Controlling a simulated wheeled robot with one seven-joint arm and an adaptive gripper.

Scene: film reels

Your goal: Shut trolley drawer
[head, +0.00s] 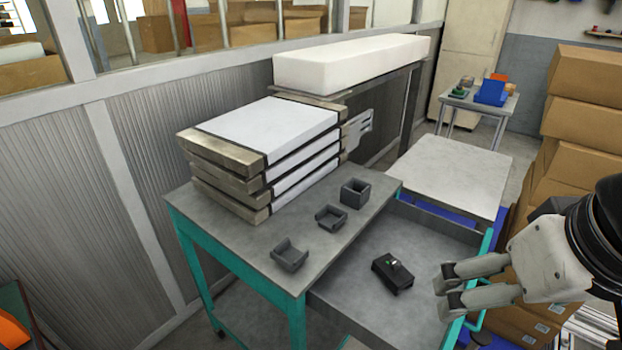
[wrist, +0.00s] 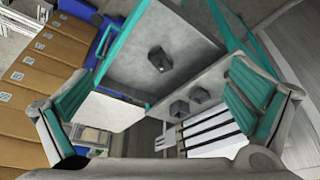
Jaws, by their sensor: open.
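The trolley (head: 240,238) has a grey top and a teal frame. Its drawer (head: 345,295) is pulled out towards the right, with its grey floor showing. A small black device (head: 393,272) lies in the drawer; it also shows in the wrist view (wrist: 158,60). The drawer's teal front edge (head: 486,245) is at the right, partly hidden by my gripper. My gripper (head: 447,291) is open and empty, at the drawer's front end. In the wrist view the open fingers (wrist: 160,95) frame the drawer and the trolley; whether they touch the drawer I cannot tell.
Three small dark holders (head: 331,217) and a stack of white-topped cases (head: 270,130) are on the trolley top. A pale-topped table (head: 450,170) stands behind the drawer. Cardboard boxes (head: 580,110) are piled at the right. A ribbed wall (head: 60,190) runs along the left.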

